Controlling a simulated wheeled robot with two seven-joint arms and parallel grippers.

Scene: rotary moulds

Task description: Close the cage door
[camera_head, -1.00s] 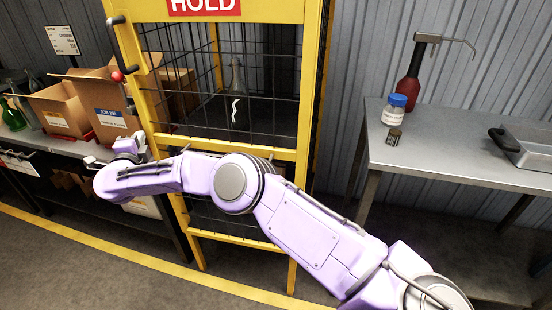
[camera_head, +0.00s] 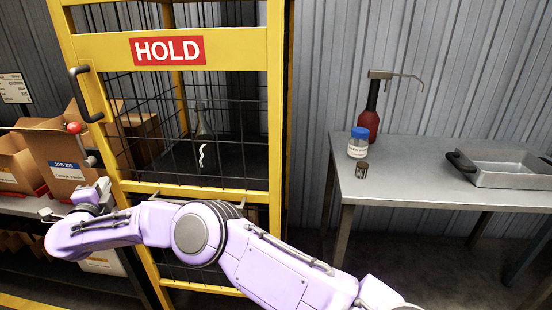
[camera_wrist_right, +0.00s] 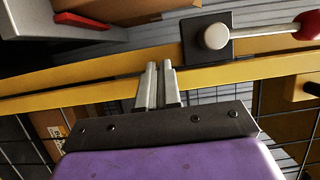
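The yellow-framed cage door (camera_head: 228,50) with black mesh and a red HOLD sign stands left of centre in the head view. A black handle (camera_head: 83,95) and a latch with a red knob (camera_head: 74,128) are on its left side. I cannot tell clearly how far the door stands open. My right gripper (camera_head: 52,213) is below the latch, by the door's left edge. In the right wrist view its two grey fingers (camera_wrist_right: 158,86) are nearly together with nothing seen between them, close to the yellow frame (camera_wrist_right: 90,82); contact is unclear. The latch (camera_wrist_right: 207,37) is above right. My left gripper is not in view.
A dark bottle (camera_head: 202,135) shows behind the mesh. Cardboard boxes (camera_head: 62,160) stand on a bench at left. A metal table (camera_head: 400,190) at right holds a red bottle (camera_head: 368,122), a blue-lidded jar (camera_head: 358,143), a small metal cylinder (camera_head: 362,170) and a tray (camera_head: 505,178).

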